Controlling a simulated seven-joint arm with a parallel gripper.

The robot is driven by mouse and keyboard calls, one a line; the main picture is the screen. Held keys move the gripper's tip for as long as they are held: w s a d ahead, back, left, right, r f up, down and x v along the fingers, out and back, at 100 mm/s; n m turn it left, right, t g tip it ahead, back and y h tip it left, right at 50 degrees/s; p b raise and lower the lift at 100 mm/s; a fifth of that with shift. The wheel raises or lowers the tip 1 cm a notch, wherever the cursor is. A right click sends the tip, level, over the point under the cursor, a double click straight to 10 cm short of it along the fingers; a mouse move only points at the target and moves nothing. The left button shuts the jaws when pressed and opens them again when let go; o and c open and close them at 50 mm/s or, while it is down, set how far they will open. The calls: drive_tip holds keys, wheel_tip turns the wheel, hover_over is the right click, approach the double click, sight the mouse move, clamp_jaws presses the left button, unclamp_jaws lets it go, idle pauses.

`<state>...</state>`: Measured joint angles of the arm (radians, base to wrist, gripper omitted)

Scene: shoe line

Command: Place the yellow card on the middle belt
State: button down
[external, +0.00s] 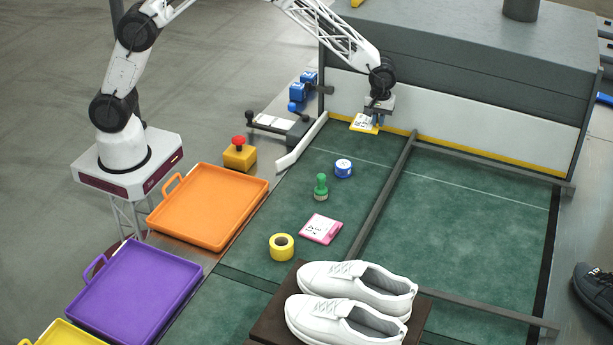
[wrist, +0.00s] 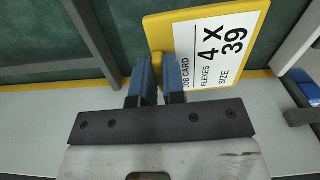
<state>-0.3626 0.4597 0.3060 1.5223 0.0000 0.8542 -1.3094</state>
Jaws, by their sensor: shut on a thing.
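The yellow card (external: 363,123), with white paper and black print, is at the back of the green belt area, near the white-faced machine. My gripper (external: 376,117) is at its edge there. In the wrist view my gripper's blue fingers (wrist: 158,68) are closed on the yellow tab at the card's left edge. The card (wrist: 205,45) reads "4 x 39" beside "flexes" and "size". A dark rail divides the green belt surface into a left part (external: 300,165) and a wider right part (external: 470,235). I cannot tell which part is the middle belt.
A blue tape roll (external: 343,168), green stamp (external: 321,187), pink card (external: 321,229) and yellow tape roll (external: 281,246) lie on the left part. White shoes (external: 345,310) stand on a brown board in front. Orange (external: 258,203) and purple (external: 190,284) trays lie left. The right part is clear.

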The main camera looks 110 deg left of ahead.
wheel_tip(320, 180, up, 5)
drive_tip(key=shift+r, duration=0.2)
drive_tip(key=s+d+m, duration=0.2)
drive_tip(key=d+m, duration=0.8)
drive_tip(key=d, duration=3.3)
drive_tip(key=s+d+m, duration=0.3)
drive_tip(key=s+d, duration=0.4)
drive_tip(key=d, duration=0.4)
drive_tip(key=s+d+m, duration=0.3)
drive_tip(key=s+d, duration=0.5)
drive_tip(key=d, duration=0.3)
drive_tip(key=s+d+m, duration=0.3)
drive_tip(key=s+d, duration=0.4)
drive_tip(key=d, duration=0.5)
wheel_tip(320, 180, down, 9)
drive_tip(key=shift+a+r, duration=0.1)
drive_tip(key=shift+f, duration=0.7)
drive_tip(key=w+d, duration=0.3)
drive_tip(key=w, duration=0.1)
drive_tip(key=w+d+f, duration=0.1)
drive_tip(key=w+d, duration=0.1)
drive_tip(key=w, duration=0.2)
drive_tip(key=w+d, duration=0.3)
drive_tip(key=w, duration=0.1)
drive_tip(key=shift+w+d+f, duration=0.2)
drive_tip(key=shift+d, duration=0.1)
